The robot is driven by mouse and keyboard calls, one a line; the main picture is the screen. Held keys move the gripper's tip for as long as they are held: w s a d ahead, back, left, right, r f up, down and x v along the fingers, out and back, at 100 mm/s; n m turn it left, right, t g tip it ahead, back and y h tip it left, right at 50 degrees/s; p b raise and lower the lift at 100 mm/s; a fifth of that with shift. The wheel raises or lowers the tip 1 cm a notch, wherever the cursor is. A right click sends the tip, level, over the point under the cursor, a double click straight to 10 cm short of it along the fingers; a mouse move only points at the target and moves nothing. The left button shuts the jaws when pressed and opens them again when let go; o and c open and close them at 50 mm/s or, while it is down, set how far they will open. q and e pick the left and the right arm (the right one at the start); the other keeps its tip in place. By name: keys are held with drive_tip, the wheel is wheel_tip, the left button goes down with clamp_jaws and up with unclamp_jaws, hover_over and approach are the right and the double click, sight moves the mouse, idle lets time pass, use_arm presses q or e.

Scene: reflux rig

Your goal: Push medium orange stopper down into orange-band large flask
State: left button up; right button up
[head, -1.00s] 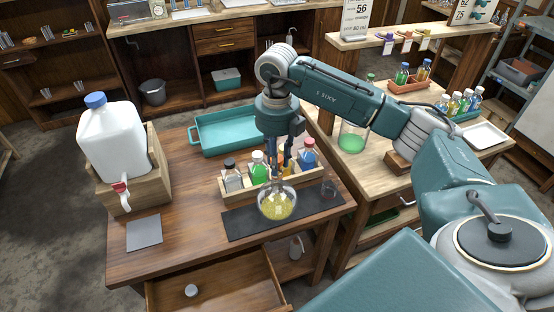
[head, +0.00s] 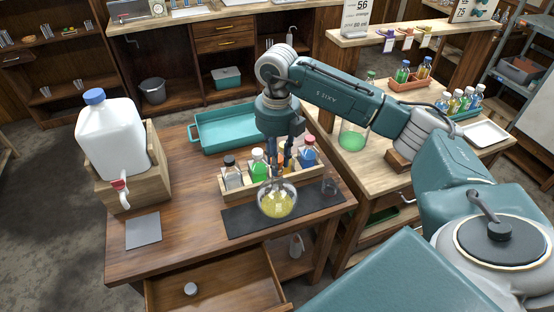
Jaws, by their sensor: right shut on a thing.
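The large flask (head: 277,202) is round clear glass with yellow liquid, and it stands upright on the dark mat at the front of the wooden table. My right gripper (head: 280,172) points down directly over the flask's mouth. It is shut on the medium orange stopper, which is mostly hidden between the fingers; only a little orange shows there. The flask's neck and orange band are too small and covered to make out, so I cannot tell how deep the stopper sits. My left gripper is not in view.
A wooden rack (head: 228,190) with several capped bottles stands close behind the flask. A teal tray (head: 213,149) lies at the back, and a white jug (head: 110,140) in a wooden stand is at left. The dark mat (head: 243,222) is clear left of the flask.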

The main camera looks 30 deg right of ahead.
drive_tip(key=shift+f+b, duration=0.45)
drive_tip(key=shift+f, duration=0.1)
idle(0.4)
drive_tip(key=o, duration=1)
drive_tip(key=shift+r, duration=0.3)
wheel_tip(320, 180, up, 12)
drive_tip(key=shift+f, duration=0.25)
